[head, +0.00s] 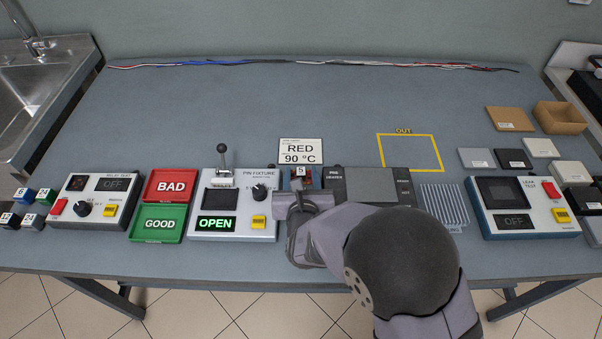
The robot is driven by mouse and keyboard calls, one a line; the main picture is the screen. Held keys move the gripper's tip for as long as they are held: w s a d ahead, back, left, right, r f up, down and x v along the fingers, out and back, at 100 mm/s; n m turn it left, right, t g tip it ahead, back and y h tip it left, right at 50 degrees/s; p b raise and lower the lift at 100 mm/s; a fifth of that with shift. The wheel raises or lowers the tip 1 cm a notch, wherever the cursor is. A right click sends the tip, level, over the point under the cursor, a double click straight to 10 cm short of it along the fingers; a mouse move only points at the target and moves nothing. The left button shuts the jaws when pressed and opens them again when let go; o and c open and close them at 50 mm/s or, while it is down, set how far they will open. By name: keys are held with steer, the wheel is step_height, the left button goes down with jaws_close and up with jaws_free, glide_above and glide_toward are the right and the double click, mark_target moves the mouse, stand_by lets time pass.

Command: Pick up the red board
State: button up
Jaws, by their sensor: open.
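My gripper (302,203) is over the front middle of the table, pointing down, seen from behind. Its jaws are open, though the fingertips are mostly hidden by its own body. Just beyond it, small reddish-brown and blue parts (308,183) and a white tag marked 5 (300,171) show in a narrow gap between the pin fixture and a dark grey unit. The red board may be among these parts, but I cannot tell. Whether the jaws touch anything there is hidden. A white card (300,152) reading RED 90 °C stands behind them.
The pin fixture (232,200), showing OPEN, is left of my gripper, with red BAD (171,185) and green GOOD (159,224) trays beyond. The yellow OUT outline (410,135) is empty.

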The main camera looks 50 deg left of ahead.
jaws_close()
steer(key=shift+r, duration=0.1)
step_height(320, 180, up, 10)
stand_by(0.8)
